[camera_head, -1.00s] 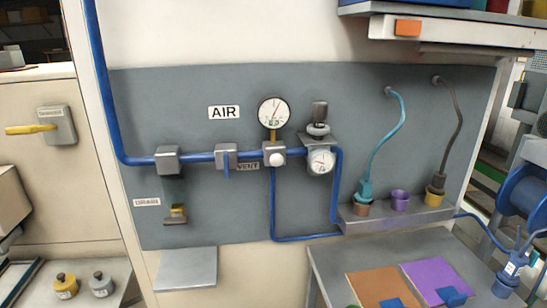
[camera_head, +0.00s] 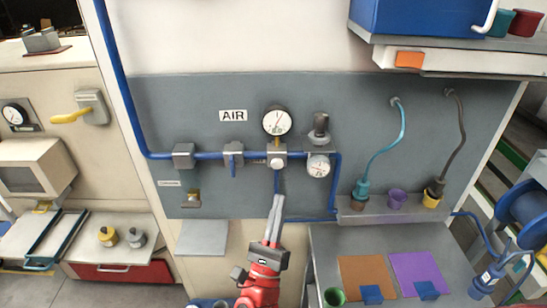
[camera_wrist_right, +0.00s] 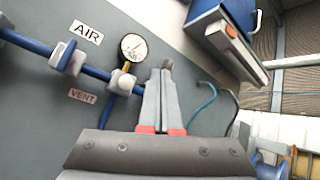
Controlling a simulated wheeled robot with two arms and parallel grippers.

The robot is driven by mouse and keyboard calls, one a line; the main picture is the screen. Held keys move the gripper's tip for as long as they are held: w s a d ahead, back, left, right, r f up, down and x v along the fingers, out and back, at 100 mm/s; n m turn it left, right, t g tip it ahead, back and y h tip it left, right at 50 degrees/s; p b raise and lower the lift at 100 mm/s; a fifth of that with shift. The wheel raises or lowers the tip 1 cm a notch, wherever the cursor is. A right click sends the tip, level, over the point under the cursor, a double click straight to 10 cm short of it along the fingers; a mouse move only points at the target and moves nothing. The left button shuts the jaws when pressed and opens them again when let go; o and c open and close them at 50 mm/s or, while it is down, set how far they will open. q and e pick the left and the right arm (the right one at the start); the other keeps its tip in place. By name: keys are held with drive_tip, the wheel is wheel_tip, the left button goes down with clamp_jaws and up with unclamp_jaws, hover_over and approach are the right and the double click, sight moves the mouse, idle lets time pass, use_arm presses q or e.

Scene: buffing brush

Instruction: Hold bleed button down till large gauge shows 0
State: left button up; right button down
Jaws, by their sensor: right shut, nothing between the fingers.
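The large round gauge (camera_head: 277,121) is on the grey panel above the blue pipe; its needle stands off the bottom, but I cannot read the value. It also shows in the right wrist view (camera_wrist_right: 133,47). The white round bleed button (camera_head: 276,163) sits on the grey block below the gauge; in the wrist view the block (camera_wrist_right: 122,82) is left of my fingers. My right gripper (camera_head: 277,200) is shut and empty, its fingertips just below the block and apparently apart from the button. In the wrist view its fingertips (camera_wrist_right: 166,68) hide part of the panel. My left gripper is not in view.
A smaller gauge (camera_head: 318,165) and a dark regulator knob (camera_head: 320,122) are right of the block. A blue-handled valve (camera_head: 233,152) is to the left. Teal and dark hoses hang to cups on a ledge (camera_head: 400,217). A grey table (camera_head: 322,240) stands below right.

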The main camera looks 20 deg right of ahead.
sight(277, 163)
drive_tip(key=w+d, duration=0.2)
drive_tip(key=w, duration=0.6)
drive_tip(key=shift+w+d+b, duration=0.25)
drive_tip(key=shift+b, duration=0.1)
idle(2.0)
drive_tip(key=shift+w+d+b, duration=0.1)
drive_tip(key=shift+w+b, duration=0.3)
drive_tip(key=shift+b, duration=0.65)
